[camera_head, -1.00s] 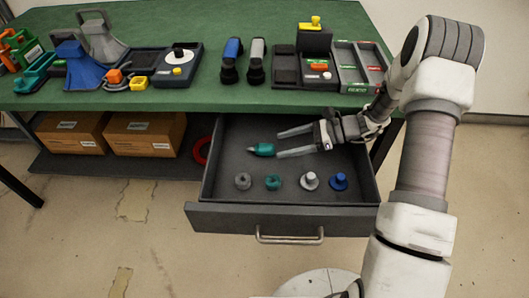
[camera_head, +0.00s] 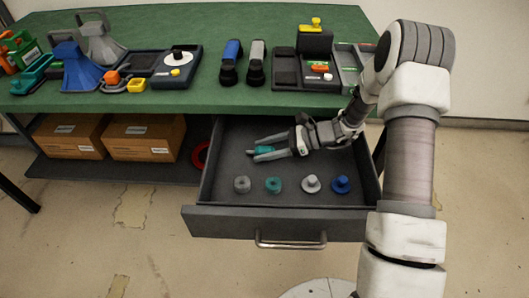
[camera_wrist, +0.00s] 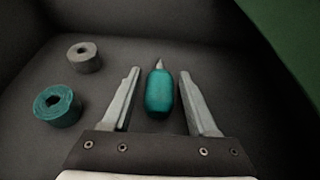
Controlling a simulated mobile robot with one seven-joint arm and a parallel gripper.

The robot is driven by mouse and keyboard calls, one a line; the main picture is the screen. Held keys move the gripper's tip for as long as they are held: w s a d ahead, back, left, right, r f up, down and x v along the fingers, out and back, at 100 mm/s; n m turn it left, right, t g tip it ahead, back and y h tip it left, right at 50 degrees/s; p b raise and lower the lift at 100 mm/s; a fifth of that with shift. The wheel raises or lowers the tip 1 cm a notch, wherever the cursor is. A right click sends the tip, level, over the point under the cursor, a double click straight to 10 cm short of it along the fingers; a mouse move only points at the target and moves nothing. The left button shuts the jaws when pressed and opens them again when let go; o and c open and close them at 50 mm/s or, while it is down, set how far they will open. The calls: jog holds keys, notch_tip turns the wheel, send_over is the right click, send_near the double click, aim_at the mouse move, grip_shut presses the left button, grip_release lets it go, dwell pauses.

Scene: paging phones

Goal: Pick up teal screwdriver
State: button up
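The teal screwdriver (camera_head: 264,149) lies in the open grey drawer, towards the back left. In the wrist view the teal screwdriver (camera_wrist: 159,92) has a rounded teal body and a short pointed grey tip facing away from me. My gripper (camera_head: 255,148) is low in the drawer, reaching left, with its fingers on either side of the screwdriver. In the wrist view my gripper (camera_wrist: 159,75) is open, and a gap shows between the screwdriver and each finger.
The drawer (camera_head: 215,215) also holds a grey ring piece (camera_head: 242,184), a teal ring piece (camera_head: 273,184), a grey knob (camera_head: 311,183) and a blue knob (camera_head: 341,184) near its front. The green table (camera_head: 215,95) overhangs the drawer's back. Cardboard boxes (camera_head: 145,138) stand left.

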grip_shut()
jog(key=shift+r, duration=0.1)
